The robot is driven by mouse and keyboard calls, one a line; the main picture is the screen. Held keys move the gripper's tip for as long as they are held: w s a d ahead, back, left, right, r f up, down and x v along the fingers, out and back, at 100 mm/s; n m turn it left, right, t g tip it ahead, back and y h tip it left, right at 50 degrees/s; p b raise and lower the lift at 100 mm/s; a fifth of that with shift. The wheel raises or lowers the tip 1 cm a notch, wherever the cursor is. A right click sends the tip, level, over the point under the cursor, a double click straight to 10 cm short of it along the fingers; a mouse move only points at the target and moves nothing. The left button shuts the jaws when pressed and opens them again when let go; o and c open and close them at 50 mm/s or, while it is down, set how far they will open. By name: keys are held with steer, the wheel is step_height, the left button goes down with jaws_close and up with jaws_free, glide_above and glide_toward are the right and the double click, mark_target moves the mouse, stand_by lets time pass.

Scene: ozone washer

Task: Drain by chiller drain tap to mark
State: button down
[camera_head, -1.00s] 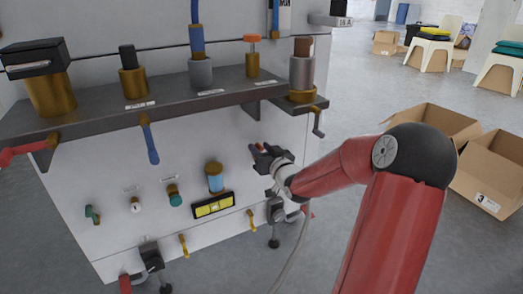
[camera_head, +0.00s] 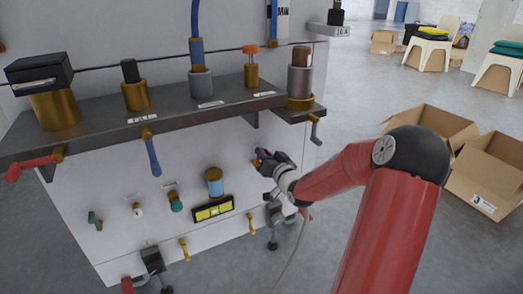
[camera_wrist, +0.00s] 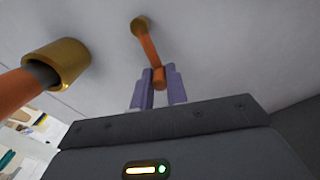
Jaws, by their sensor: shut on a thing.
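In the wrist view the two purple fingers of my gripper (camera_wrist: 158,88) are closed around the lower end of an orange lever (camera_wrist: 149,48). The lever runs up to a brass hub (camera_wrist: 140,25) on the pale panel. In the head view my gripper (camera_head: 263,156) is at the right part of the white panel front (camera_head: 120,176), right of a blue sight glass (camera_head: 214,187) with a brass cap. Its dark body hides most of the lever there. No label on the lever is readable, and the glass's level and mark are too small to read.
A yellow level gauge (camera_head: 213,209) sits below the glass. A dark shelf (camera_head: 105,124) overhangs the panel, with a blue lever (camera_head: 152,155) hanging from it. A brass collar (camera_wrist: 62,62) is left of my fingers. Cardboard boxes (camera_head: 430,130) stand on the floor at right.

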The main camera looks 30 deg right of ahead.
steer(key=d+m+p, duration=0.1)
steer(key=m, duration=0.1)
steer(key=d+m+p, duration=0.1)
steer(key=m+p, duration=0.1)
steer(key=shift+f, duration=0.3)
steer(key=shift+d+f+m+p, duration=0.2)
steer(key=shift+f+m+p, duration=0.15)
steer(key=shift+m, duration=0.35)
steer(key=shift+d+f+m+p, duration=0.2)
steer(key=shift+m+p, duration=0.2)
steer(key=shift+m, duration=0.3)
steer(key=shift+f, duration=0.1)
steer(key=c, duration=1.4)
jaws_free()
steer(key=s, duration=0.7)
steer(key=shift+s+d, duration=0.2)
steer(key=shift+s, duration=0.2)
